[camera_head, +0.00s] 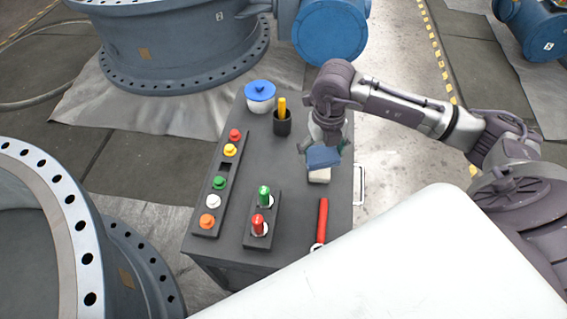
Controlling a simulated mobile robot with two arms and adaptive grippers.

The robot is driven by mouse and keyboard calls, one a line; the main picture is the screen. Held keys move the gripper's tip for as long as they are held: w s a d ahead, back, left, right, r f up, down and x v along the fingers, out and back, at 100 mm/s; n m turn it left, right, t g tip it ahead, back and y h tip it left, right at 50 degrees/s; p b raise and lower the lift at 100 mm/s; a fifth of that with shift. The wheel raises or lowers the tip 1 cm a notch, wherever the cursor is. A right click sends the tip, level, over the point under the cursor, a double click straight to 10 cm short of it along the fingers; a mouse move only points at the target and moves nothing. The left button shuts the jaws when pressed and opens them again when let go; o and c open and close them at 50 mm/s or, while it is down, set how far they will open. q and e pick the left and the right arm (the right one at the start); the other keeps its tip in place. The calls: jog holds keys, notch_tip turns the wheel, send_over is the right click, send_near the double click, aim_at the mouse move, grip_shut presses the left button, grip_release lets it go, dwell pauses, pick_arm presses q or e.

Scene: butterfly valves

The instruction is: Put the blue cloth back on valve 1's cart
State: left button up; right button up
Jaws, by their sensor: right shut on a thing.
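The blue cloth (323,158) is a small folded block shape. My right gripper (325,148) reaches over the cart from the right, points down and is shut on the cloth. The cloth is over the right half of the dark grey cart (290,178), just at the far edge of a pale block (319,176) and partly covering it in the view. I cannot tell whether the cloth touches the block or hangs above it. My left gripper is not in view.
Large grey-blue valves (180,45) stand around.

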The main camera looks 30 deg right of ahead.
send_over(283, 166)
notch_tip(283, 166, down, 6)
jog(key=shift+f, duration=0.15)
notch_tip(283, 166, down, 4)
jog(key=shift+r+p, duration=0.15)
jog(key=shift+p, duration=0.15)
jog(key=shift+f, duration=0.25)
jog(key=o, duration=0.8)
jog(key=shift+c, duration=0.2)
